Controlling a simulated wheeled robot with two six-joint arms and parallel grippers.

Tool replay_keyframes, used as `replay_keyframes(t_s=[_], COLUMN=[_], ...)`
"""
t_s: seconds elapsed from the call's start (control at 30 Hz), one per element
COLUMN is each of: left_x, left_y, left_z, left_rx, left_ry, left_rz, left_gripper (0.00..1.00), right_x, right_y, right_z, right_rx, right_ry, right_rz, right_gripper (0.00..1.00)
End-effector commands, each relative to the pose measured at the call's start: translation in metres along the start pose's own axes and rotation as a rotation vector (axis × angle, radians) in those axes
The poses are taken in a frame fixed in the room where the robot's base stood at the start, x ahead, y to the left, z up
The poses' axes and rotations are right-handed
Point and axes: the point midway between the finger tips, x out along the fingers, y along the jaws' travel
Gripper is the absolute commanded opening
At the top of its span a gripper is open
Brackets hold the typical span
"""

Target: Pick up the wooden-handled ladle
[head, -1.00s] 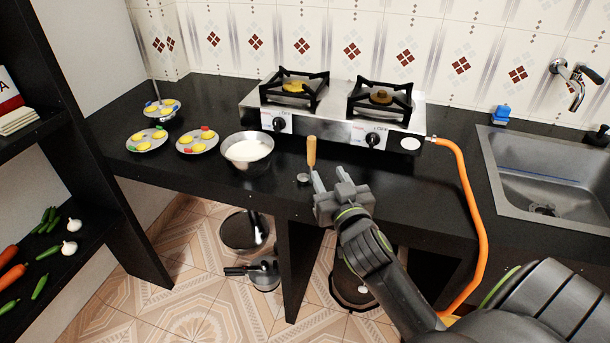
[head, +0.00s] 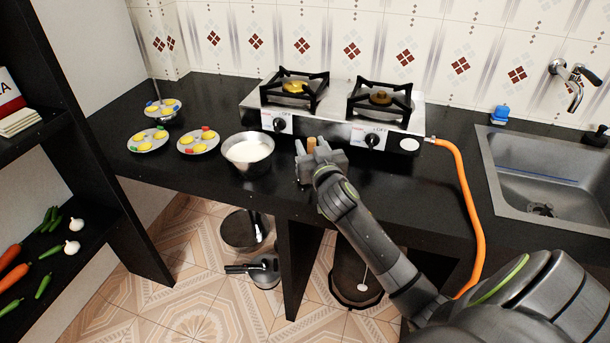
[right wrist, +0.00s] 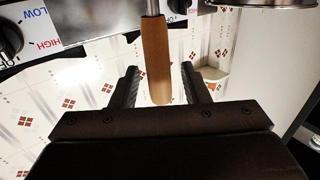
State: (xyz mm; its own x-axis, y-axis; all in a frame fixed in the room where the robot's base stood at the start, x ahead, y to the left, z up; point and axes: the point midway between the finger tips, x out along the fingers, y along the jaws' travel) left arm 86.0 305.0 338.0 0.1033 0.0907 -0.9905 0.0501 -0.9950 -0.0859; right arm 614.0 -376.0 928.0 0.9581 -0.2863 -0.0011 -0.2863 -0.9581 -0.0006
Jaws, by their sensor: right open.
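The ladle's wooden handle (head: 311,145) stands upright in front of the stove in the head view, and most of the ladle is hidden behind my right gripper (head: 312,153). In the right wrist view the wooden handle (right wrist: 156,62) and part of its metal shaft show between the two fingers of my right gripper (right wrist: 160,88). The fingers are open on either side of the handle, with gaps visible to both sides. The ladle's bowl is hidden in both current views. My left gripper is not in view.
A metal bowl of white batter (head: 248,153) stands just left of my right gripper. The two-burner stove (head: 330,125) is close behind it. Several plates of food (head: 150,140) sit farther left. An orange hose (head: 470,200) and a sink (head: 550,175) are at the right.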

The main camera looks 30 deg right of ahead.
Motion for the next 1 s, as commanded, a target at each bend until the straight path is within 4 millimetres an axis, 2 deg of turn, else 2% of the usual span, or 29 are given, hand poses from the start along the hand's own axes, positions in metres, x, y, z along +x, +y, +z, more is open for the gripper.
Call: replay_keyframes(t_s=[0.27,0.5,0.6,0.87,1.0], left_x=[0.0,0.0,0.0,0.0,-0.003], left_y=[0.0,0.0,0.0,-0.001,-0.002], left_z=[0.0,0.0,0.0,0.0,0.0], left_rx=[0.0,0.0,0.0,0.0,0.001], left_ry=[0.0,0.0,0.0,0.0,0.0], left_rz=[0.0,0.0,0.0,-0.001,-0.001], left_gripper=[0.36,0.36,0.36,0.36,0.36], right_x=[0.002,0.002,0.002,0.002,0.003], right_y=[0.0,0.0,0.0,0.0,0.0], right_z=[0.0,0.0,0.0,-0.001,-0.016], right_rx=[0.0,-0.001,-0.001,-0.001,-0.001], right_ry=[0.0,0.0,0.0,0.002,0.006], right_rz=[0.0,0.0,0.0,0.0,0.0], right_gripper=[0.42,0.1,0.0,0.0,0.0])
